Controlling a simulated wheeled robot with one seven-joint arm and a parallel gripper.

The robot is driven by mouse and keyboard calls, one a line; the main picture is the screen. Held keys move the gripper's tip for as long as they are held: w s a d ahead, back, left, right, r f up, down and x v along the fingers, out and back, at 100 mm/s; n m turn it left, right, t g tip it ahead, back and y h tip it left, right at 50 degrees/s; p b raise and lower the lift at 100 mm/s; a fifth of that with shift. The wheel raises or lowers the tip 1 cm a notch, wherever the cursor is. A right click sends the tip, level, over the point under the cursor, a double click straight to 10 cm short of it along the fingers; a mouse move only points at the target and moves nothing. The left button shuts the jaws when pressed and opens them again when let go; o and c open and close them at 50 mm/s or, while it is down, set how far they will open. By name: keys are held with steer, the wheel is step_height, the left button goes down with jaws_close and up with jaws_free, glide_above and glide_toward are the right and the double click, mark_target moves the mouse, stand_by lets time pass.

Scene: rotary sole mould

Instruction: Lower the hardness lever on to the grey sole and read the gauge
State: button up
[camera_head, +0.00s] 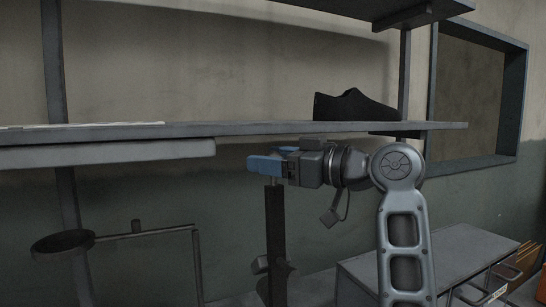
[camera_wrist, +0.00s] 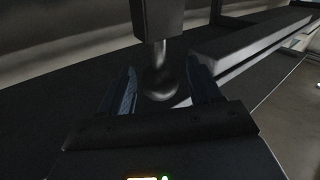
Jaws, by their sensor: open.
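My gripper (camera_head: 264,164) has blue fingers and is at the top of a dark upright post (camera_head: 276,225) in the head view, just under the shelf edge. In the wrist view my gripper (camera_wrist: 162,78) is open, with one finger on each side of a rounded dark knob (camera_wrist: 160,84) below a dark block (camera_wrist: 160,20). I cannot tell whether the fingers touch the knob, or whether it belongs to the hardness lever. I cannot make out the grey sole or a gauge face in either view.
A shelf (camera_head: 250,129) runs just above my gripper, with a black shoe (camera_head: 352,105) on it. A dark round disc (camera_head: 63,241) on a thin frame stands at the lower left. A grey cabinet (camera_head: 440,255) with drawers is at the lower right.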

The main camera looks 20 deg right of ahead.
jaws_close()
stand_by(0.6)
